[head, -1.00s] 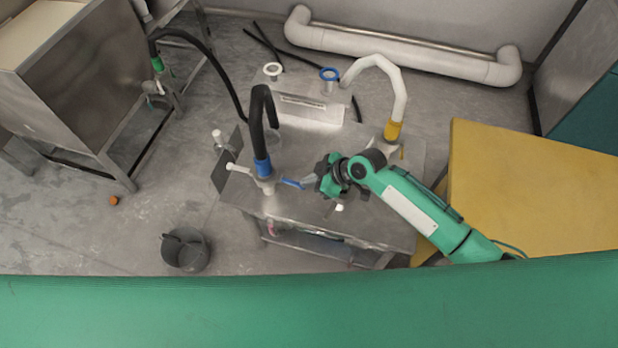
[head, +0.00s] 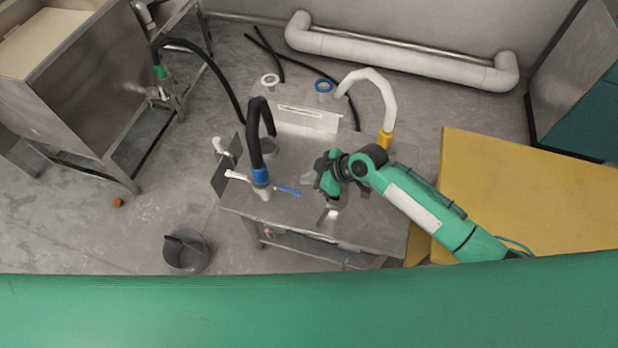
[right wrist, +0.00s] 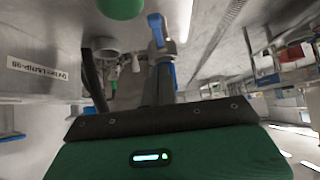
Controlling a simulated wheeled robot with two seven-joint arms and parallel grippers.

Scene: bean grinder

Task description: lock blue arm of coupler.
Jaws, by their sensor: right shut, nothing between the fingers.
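The coupler (head: 264,192) stands on the left part of the metal table, with a blue collar (head: 261,176) under a black hose. Its blue arm (head: 287,190) sticks out to the right, roughly level. A white arm (head: 236,176) sticks out to the left. My right gripper (head: 308,180) is shut and empty, just right of and slightly behind the blue arm's free end in the head view. They look close but apart; the height gap is unclear. In the right wrist view a blue lever-like part (right wrist: 156,29) shows beyond the gripper. My left gripper is not in view.
The black hose (head: 254,135) arches up from the coupler. A white hose with a yellow collar (head: 385,140) stands behind my right arm. A yellow surface (head: 530,200) lies to the right. A dark bucket (head: 186,252) stands on the floor at front left.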

